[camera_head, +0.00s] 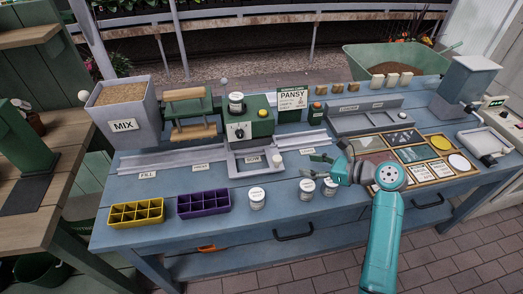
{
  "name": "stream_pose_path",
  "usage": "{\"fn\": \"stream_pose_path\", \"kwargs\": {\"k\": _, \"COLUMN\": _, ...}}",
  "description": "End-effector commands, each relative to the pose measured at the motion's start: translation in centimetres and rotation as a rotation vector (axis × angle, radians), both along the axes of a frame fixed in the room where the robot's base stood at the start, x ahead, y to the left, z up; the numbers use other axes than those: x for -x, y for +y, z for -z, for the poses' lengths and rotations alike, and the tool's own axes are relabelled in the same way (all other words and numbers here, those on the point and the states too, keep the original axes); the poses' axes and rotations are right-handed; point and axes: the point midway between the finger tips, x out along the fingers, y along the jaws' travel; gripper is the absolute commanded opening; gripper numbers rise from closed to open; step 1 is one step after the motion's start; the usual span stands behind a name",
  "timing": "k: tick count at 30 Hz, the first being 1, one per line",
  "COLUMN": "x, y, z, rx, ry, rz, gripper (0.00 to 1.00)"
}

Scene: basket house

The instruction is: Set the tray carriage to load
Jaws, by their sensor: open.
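The tray carriage (236,170) is a grey open frame on a long grey rail (170,159). It sits by the SOW label (252,159), in front of the green machine with a dial. A pale round knob (277,161) stands at its right end. Labels along the rail's front read FILL (148,174), one too small to read surely (201,167), and SOW; a further small label (307,151) to the right is hard to read. My gripper (318,164) is open and empty, right of the knob and apart from it, with its fingers pointing left.
Yellow (136,213) and purple (203,204) cell trays lie at the front left. A MIX bin (124,108) stands at the back left. Framed cards (425,170) lie at right.

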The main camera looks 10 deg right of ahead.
Motion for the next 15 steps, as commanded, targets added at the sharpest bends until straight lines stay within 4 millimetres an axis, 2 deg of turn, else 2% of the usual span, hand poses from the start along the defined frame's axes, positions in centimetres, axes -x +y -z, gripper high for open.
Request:
{"fn": "stream_pose_path", "kwargs": {"k": 8, "x": -2.0, "y": 2.1, "z": 0.3, "rx": -0.001, "ry": 0.000, "rz": -0.002, "gripper": 0.59}}
{"fn": "stream_pose_path", "kwargs": {"k": 15, "x": -4.4, "y": 4.8, "z": 1.9, "rx": -0.001, "ry": 0.002, "rz": -0.006, "gripper": 0.59}}
